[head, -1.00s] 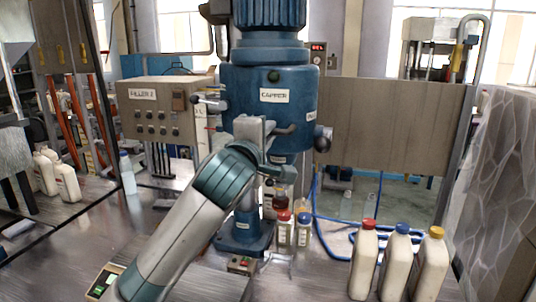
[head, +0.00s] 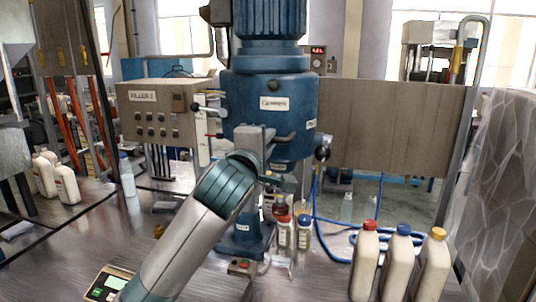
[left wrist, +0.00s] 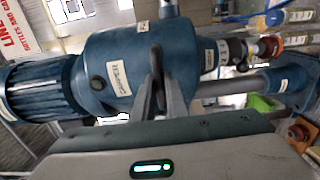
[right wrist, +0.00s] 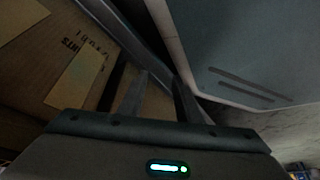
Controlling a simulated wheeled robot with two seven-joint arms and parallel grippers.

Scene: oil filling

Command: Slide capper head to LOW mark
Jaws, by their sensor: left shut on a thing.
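The blue capper head (head: 268,122), labelled CAPPER, stands at the centre of the head view and lies sideways in the left wrist view (left wrist: 112,68). My left gripper (head: 262,136) is at its front, by the grey bracket and dark handle bar (head: 284,138). In the left wrist view the left fingers (left wrist: 157,82) are shut on that dark handle. I cannot make out a LOW mark. My right gripper (right wrist: 160,92) shows only in the right wrist view, fingers apart and empty, facing a cardboard box (right wrist: 50,65).
Red-capped and blue-capped bottles (head: 304,233) stand below the head, near the column base (head: 244,238). Three capped white bottles (head: 400,262) stand at the front right. The FILLER 2 panel (head: 155,112) is left. A blue hose (head: 335,226) lies behind.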

